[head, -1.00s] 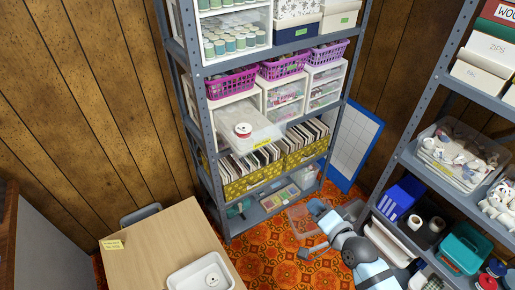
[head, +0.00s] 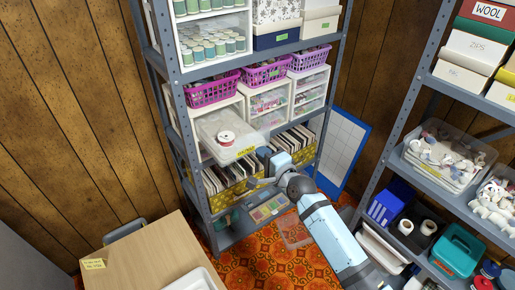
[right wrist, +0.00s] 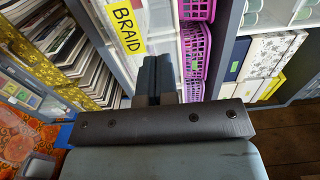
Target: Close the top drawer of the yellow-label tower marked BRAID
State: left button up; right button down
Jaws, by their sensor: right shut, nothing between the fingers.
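The drawer (head: 212,127) of the white tower with the yellow label (head: 245,152) is pulled out over the shelf edge. A red-and-white spool (head: 227,138) lies in or on it. In the right wrist view the label (right wrist: 126,26) reads BRAID, on the drawer front. My right gripper (head: 266,155) is just right of the label, near the drawer's front corner. In the right wrist view its fingers (right wrist: 157,78) are shut and empty, beside the drawer front; I cannot tell whether they touch it. My left gripper is not in view.
Purple baskets (head: 212,92) stand on the towers. Two closed-looking drawer towers (head: 309,92) stand to the right. Yellow patterned boxes of upright sleeves (head: 230,180) sit on the shelf below. A wooden table (head: 150,255) is at lower left; another grey rack (head: 420,90) stands right.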

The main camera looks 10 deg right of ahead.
aim_at(253, 144)
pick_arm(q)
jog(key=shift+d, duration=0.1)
pick_arm(e)
jog(key=shift+x, duration=1.4)
jog(key=shift+w+a, duration=0.15)
jog(key=shift+w, duration=0.3)
jog(key=b+x, duration=0.7)
jog(key=x, duration=0.8)
jog(key=shift+w+a+f, duration=0.1)
jog(key=shift+w+a, duration=0.1)
jog(key=shift+w+a+b, duration=0.15)
jog(key=shift+w+b, duration=0.3)
jog(key=shift+w, duration=0.05)
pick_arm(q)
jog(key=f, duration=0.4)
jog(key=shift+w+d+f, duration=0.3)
pick_arm(e)
jog(key=shift+w, duration=0.1)
